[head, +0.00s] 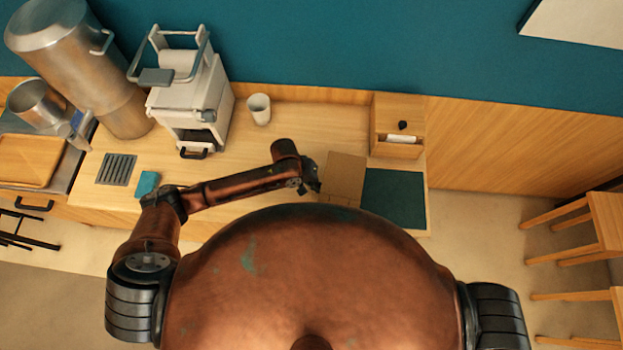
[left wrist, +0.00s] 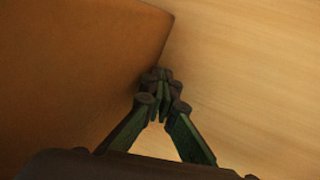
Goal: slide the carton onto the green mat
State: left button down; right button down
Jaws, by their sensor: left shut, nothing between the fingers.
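The carton (head: 344,176) is a plain brown box standing on the counter, at the left edge of the green mat (head: 395,198). The mat is dark green and lies near the counter's front right corner; the carton may cover a little of its left edge. My left gripper (head: 314,187) is shut and empty, at the carton's left side. In the left wrist view the shut fingers (left wrist: 158,82) are right beside the carton's brown side (left wrist: 75,70); I cannot tell if they touch it. My right gripper is not in view.
A wooden box with a black knob (head: 398,122) stands behind the mat. A white cup (head: 259,109) and a white machine (head: 192,105) stand further left. A blue sponge-like block (head: 148,183) lies near my left arm. The counter (head: 240,150) between cup and carton is otherwise clear.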

aim_at(361, 181)
pick_arm(q)
jog(key=shift+s+d+p, duration=0.15)
jog(key=shift+d+p, duration=0.2)
jog(key=shift+d, duration=1.95)
jog(key=shift+s+d+p, duration=0.1)
jog(key=shift+d+p, duration=0.25)
jog(key=shift+d, duration=1.95)
jog(key=shift+s+d, duration=0.15)
jog(key=shift+d, duration=1.9)
jog(key=shift+s+d, duration=0.1)
jog(key=shift+d, duration=1.9)
jog(key=shift+w+a+r+p, duration=0.1)
jog(key=shift+a+r+p, duration=0.05)
jog(key=shift+a+p, duration=1.3)
jog(key=shift+a, duration=0.1)
notch_tip(361, 181, up, 10)
jog(key=p, duration=0.9)
jog(key=shift+f, duration=0.2)
